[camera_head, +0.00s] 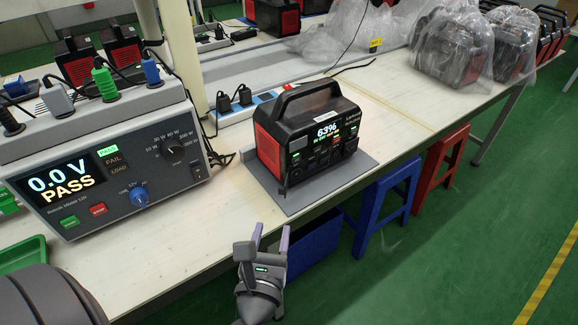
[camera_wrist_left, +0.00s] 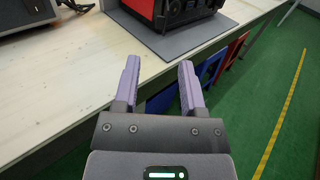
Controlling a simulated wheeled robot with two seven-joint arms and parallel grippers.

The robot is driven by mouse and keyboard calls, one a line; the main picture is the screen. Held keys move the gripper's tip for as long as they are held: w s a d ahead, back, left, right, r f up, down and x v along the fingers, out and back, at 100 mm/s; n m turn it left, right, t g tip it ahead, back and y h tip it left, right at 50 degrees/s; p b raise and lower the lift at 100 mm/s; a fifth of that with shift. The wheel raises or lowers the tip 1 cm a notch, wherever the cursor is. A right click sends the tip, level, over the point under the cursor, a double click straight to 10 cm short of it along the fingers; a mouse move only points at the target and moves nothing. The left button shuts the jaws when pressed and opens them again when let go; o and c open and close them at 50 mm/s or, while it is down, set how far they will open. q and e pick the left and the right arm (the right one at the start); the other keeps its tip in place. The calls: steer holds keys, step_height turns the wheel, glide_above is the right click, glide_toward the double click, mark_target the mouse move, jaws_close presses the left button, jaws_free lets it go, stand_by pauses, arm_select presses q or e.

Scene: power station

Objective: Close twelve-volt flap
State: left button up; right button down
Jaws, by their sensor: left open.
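A black and red portable power station (camera_head: 306,135) with a top handle and a lit screen reading 63% stands upright on a grey mat (camera_head: 345,177) on the bench. Its lower part also shows at the top of the left wrist view (camera_wrist_left: 172,10). Small ports sit on its front face; the twelve-volt flap is too small to make out clearly, though a thin dark piece (camera_head: 284,185) hangs at the lower left front corner. My left gripper (camera_head: 271,232) is open and empty, below and in front of the power station, near the bench edge. The right gripper is not in view.
A grey tester (camera_head: 110,165) reading 0.0 V PASS stands left on the bench (camera_head: 215,215). A socket strip (camera_head: 245,108) lies behind the power station. Bagged units (camera_head: 455,50) stand at the back right. Blue (camera_head: 385,200) and red (camera_head: 440,165) stools stand beside the bench.

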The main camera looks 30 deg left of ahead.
mark_target(281, 190)
arm_select(q)
steer(key=x, duration=0.6)
steer(key=b+x, duration=0.1)
steer(key=x, duration=0.2)
steer(key=shift+r, duration=0.35)
steer(key=shift+w+a, duration=0.25)
steer(key=shift+w, duration=0.35)
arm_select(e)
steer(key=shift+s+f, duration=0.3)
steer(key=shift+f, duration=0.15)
arm_select(q)
jaws_close()
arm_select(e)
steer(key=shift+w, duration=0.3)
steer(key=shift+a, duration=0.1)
